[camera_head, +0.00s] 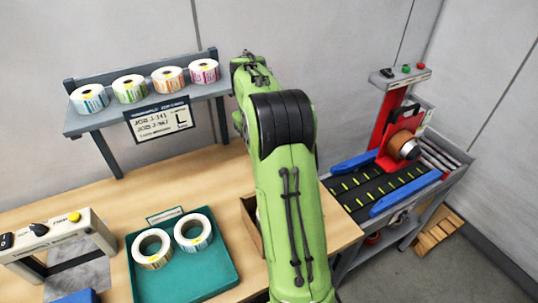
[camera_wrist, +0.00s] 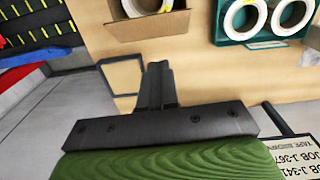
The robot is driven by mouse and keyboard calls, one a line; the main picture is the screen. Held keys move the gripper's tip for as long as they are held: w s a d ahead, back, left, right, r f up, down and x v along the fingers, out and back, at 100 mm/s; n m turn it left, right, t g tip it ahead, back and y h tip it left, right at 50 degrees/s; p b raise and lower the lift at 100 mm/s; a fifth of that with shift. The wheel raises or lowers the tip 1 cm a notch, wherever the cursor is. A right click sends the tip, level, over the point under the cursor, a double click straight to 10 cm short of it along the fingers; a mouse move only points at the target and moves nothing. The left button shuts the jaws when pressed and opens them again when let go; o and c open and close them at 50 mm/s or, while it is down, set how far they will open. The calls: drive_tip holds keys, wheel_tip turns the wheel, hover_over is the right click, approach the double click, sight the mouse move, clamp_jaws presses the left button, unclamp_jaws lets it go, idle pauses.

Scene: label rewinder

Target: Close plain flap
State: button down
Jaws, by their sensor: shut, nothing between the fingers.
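An open cardboard box (camera_wrist: 152,27) shows at the top of the wrist view, with white rolls in it and a plain brown panel along its near side. I cannot tell whether that panel is the plain flap or a wall. In the head view only a strip of the box (camera_head: 250,222) shows at the left of my arm. My gripper (camera_wrist: 158,72) is shut and empty, apart from the box, pointing toward the wood table. In the head view it is hidden behind my green arm.
A teal tray (camera_head: 213,282) with two label rolls sits left of the box. A shelf (camera_head: 93,119) with several rolls stands behind. A conveyor (camera_head: 371,192) with blue rails and a red applicator (camera_head: 384,128) stands at the right. A tan panel (camera_wrist: 122,76) shows at the table edge.

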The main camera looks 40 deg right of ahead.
drive_tip(key=s+f, duration=0.1)
drive_tip(key=f, duration=0.3)
drive_tip(key=d+f, duration=0.1)
drive_tip(key=f, duration=0.3)
drive_tip(key=s+f, duration=0.1)
drive_tip(key=f, duration=0.3)
drive_tip(key=shift+s+d+f, duration=0.2)
drive_tip(key=shift+s+d, duration=0.1)
drive_tip(key=shift+d, duration=0.1)
drive_tip(key=shift+s+f, duration=0.25)
drive_tip(key=shift+f, duration=0.05)
drive_tip(key=shift+a+f+b, duration=0.1)
drive_tip(key=shift+b, duration=0.3)
